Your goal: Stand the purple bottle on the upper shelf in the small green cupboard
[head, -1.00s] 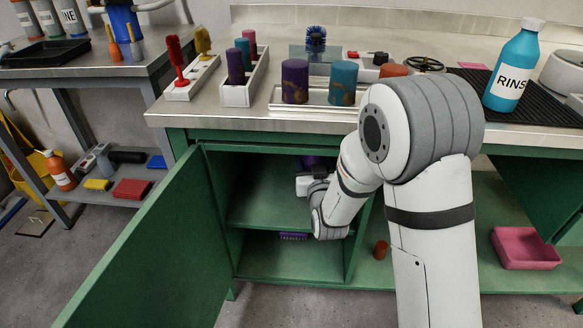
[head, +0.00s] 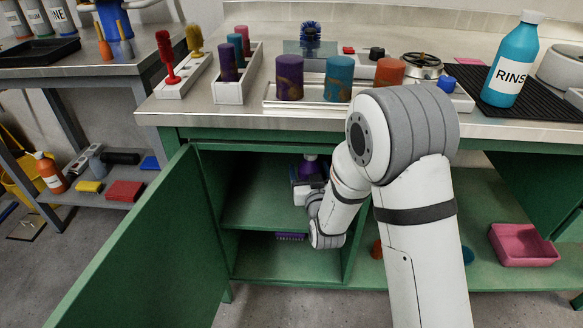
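The small green cupboard (head: 270,202) is under the counter, with its door (head: 130,255) swung open to the left. It has an upper shelf (head: 255,217) and a lower compartment. The purple bottle (head: 311,162) shows in the upper compartment, toward its right side. It looks upright, but its lower part is hidden. My gripper (head: 306,182) reaches into the upper compartment at the bottle. The fingers are largely hidden by the wrist, so I cannot see whether they grip it or whether its base touches the shelf.
A purple brush (head: 290,236) lies in the lower compartment. The open door bounds the left side and the cupboard's right wall stands close to my wrist. A pink tub (head: 523,245) sits on the open shelf at right. The upper shelf's left part is clear.

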